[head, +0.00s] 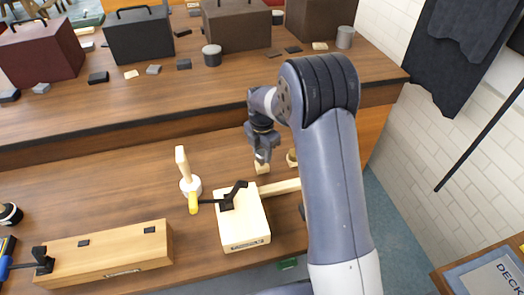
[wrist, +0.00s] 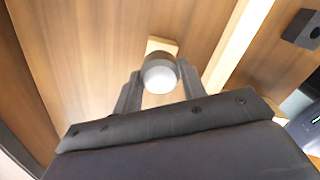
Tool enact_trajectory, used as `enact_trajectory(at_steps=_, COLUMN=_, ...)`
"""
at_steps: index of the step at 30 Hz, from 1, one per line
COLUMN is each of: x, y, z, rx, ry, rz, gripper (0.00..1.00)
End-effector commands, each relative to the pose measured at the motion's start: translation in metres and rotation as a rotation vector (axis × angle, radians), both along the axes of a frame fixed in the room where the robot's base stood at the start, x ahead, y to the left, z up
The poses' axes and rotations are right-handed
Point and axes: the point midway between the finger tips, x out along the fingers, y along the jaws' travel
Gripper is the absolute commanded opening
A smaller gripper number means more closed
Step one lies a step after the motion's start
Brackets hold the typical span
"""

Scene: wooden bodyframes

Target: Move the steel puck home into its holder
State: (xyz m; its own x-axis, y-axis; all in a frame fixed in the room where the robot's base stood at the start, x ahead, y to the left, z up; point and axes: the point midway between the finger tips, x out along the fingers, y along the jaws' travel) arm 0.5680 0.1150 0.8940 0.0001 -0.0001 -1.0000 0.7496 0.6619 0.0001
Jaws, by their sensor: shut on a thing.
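In the wrist view, the steel puck (wrist: 160,76), a short grey cylinder with a bright, pale end, sits between the two fingers of my gripper (wrist: 158,88). My gripper is shut on it. A small pale wooden block (wrist: 162,45), perhaps the holder, shows just behind the puck. In the head view, my gripper (head: 262,156) is low over the bench, with the pale block (head: 262,168) directly at its tip. The puck is mostly hidden there by the fingers. I cannot tell whether the puck touches the block.
A pale bar (head: 280,187) runs from a clamped wooden block (head: 242,220) close to my gripper. Another small wooden piece (head: 292,157) is just right. A long wooden box (head: 105,255) lies front left. Cases (head: 140,35) stand on the raised shelf behind.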

Motion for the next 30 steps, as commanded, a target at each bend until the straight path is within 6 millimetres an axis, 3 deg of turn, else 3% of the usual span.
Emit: enact_trajectory(at_steps=30, x=0.000, y=0.000, z=-0.026, rx=0.001, ry=-0.001, rz=0.000, gripper=0.12)
